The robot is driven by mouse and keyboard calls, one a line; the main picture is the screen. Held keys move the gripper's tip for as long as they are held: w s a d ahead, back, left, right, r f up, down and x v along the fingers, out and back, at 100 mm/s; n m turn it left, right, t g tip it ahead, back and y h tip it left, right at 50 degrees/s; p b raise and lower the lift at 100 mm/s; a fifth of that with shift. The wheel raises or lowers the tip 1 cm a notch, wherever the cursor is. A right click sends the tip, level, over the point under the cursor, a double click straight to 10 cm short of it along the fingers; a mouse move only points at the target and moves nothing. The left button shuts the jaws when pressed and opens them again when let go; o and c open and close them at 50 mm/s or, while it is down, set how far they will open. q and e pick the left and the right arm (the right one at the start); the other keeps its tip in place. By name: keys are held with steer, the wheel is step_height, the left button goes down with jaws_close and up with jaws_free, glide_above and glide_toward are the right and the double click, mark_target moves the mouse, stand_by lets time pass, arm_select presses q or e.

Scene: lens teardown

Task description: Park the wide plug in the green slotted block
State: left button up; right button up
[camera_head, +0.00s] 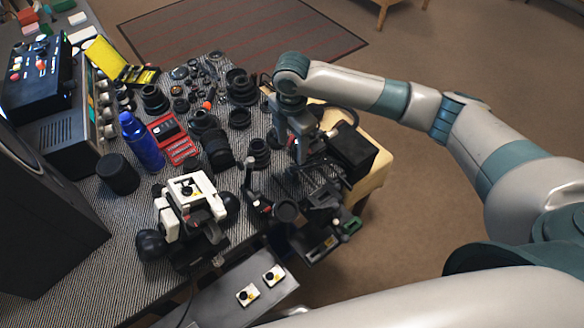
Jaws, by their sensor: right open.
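My right gripper (300,151) points down over the right side of the table, among dark parts. It is open; I see nothing held between its fingers. A small green piece (350,224) shows low at the table's right front corner, below and right of the gripper. It is partly hidden by dark fixtures, and I cannot tell whether it has slots. I cannot pick out the wide plug among the many dark parts. My left gripper is not in view.
Black lens rings (240,86) crowd the table's middle and back. A black box (352,153) is right of the gripper. A grey shelf (215,301) lies in front.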

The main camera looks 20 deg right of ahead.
mark_target(292, 171)
step_height(292, 171, down, 13)
steer(key=p, duration=0.3)
steer(key=shift+f, duration=0.2)
steer(key=c, duration=0.9)
steer(key=shift+r+p, duration=1.05)
stand_by(1.1)
steer(key=shift+r+p, duration=1.95)
steer(key=shift+r, duration=0.1)
steer(key=shift+c, duration=0.5)
